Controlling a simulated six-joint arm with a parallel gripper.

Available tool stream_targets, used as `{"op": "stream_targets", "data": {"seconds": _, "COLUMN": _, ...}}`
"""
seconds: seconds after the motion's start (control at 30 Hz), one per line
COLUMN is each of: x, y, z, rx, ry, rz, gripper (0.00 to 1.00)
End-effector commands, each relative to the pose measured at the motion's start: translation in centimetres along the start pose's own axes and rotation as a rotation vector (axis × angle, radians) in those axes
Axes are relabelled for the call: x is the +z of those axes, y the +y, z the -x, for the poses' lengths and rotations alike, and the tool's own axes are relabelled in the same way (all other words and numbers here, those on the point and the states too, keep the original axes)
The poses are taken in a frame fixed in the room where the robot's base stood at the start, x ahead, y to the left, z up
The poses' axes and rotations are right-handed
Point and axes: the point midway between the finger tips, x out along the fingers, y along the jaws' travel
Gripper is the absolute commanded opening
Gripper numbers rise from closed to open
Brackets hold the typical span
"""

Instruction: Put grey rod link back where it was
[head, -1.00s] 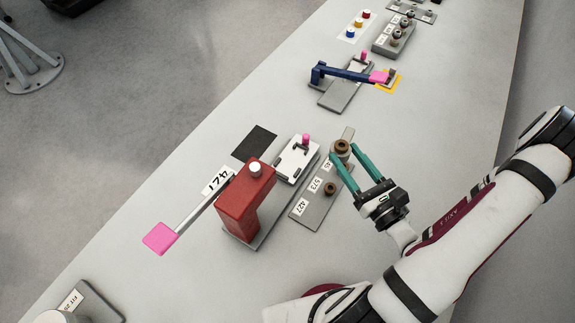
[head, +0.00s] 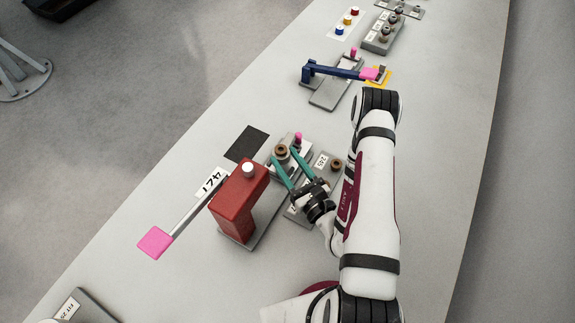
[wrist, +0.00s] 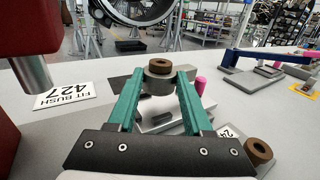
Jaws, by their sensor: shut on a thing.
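My gripper (head: 287,172), with green fingers, is shut on the grey rod link. In the wrist view the link's round end (wrist: 160,84) sits between the fingertips (wrist: 160,80), with a brown bush (wrist: 161,63) on top. In the head view the link (head: 283,160) is over or at the white fixture (head: 304,158); I cannot tell whether it touches. The fixture, with a pink knob (head: 298,137), is partly hidden by the fingers. The grey tag rack (head: 323,173) is right of the gripper, with another brown bush (head: 337,165) on it.
A red press (head: 236,204) with a long pink-ended lever (head: 155,242) stands close left of my gripper. A 427 label (head: 212,182) and a dark square (head: 247,144) lie nearby. A blue lever device (head: 335,72) and yellow-edged square (head: 385,79) are farther back.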

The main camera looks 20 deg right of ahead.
Motion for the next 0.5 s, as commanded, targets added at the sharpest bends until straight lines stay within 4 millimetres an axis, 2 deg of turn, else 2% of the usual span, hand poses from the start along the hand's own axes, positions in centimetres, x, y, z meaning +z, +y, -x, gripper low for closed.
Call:
{"op": "stream_targets", "data": {"seconds": 0.03, "x": -1.1, "y": 0.1, "z": 0.0, "rx": 0.002, "ry": 0.001, "rz": -0.002, "gripper": 0.0}}
{"op": "stream_targets", "data": {"seconds": 0.13, "x": -2.5, "y": 0.0, "z": 0.0, "rx": 0.001, "ry": 0.001, "rz": -0.002, "gripper": 0.0}}
{"op": "stream_targets", "data": {"seconds": 0.33, "x": -2.7, "y": -0.1, "z": 0.0, "rx": -0.003, "ry": 0.002, "rz": -0.001, "gripper": 0.0}}
{"op": "stream_targets", "data": {"seconds": 0.37, "x": -2.8, "y": -0.1, "z": 0.1, "rx": -0.004, "ry": 0.002, "rz": -0.001, "gripper": 0.53}}
{"op": "stream_targets", "data": {"seconds": 0.5, "x": -2.7, "y": -0.1, "z": 0.1, "rx": -0.002, "ry": 0.002, "rz": -0.002, "gripper": 0.78}}
